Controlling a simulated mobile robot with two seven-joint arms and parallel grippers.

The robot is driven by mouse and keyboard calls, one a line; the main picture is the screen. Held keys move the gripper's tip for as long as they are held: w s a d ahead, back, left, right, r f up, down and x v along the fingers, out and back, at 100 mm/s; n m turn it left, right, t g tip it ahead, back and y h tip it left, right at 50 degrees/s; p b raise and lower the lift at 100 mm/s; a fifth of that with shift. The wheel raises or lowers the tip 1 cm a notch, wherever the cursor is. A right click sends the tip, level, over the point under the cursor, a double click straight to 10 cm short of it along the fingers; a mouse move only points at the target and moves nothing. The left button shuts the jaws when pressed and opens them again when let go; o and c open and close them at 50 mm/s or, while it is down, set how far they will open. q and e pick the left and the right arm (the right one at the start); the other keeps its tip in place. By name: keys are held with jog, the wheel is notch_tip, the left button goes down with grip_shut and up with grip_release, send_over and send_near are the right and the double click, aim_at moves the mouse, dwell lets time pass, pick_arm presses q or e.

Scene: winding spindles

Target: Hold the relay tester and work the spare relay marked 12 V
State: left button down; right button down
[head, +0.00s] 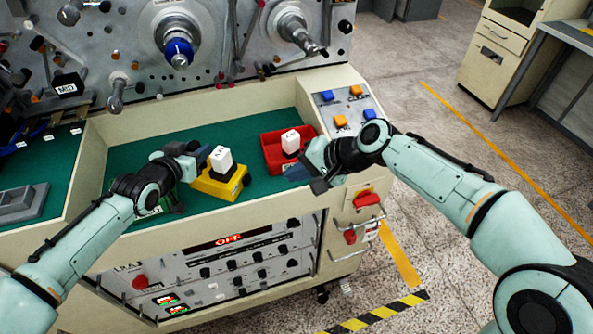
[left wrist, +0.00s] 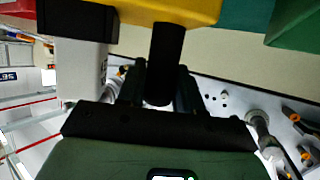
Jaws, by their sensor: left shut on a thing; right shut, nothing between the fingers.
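The relay tester, a yellow block (head: 220,186), stands on the green mat in the head view. A white relay (head: 221,158) is upright on it; its marking is too small to read. My left gripper (head: 198,155) is shut on the tester's black handle, which shows between the fingers in the left wrist view (left wrist: 164,60). The yellow body (left wrist: 180,8) and the white relay (left wrist: 80,68) show there too. Another white relay (head: 290,140) stands in the red tray (head: 272,160); its marking is unreadable. My right gripper (head: 303,174) is shut and empty beside the tray's right front.
The green worktop (head: 190,215) is bounded by a cream rim. A panel of blue and orange buttons (head: 346,108) lies right of the tray. Spindles (head: 178,52) stand out from the back panel. A grey block (head: 22,203) sits at the far left.

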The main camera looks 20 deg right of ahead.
pick_arm(q)
jog(key=shift+a+f, duration=0.15)
jog(key=shift+f, duration=0.05)
dwell(0.5)
jog(key=c, duration=0.7)
grip_release()
jog(key=shift+r, duration=0.1)
jog(key=shift+o, duration=0.2)
jog(key=v, duration=1.2)
jog(key=shift+r, duration=0.1)
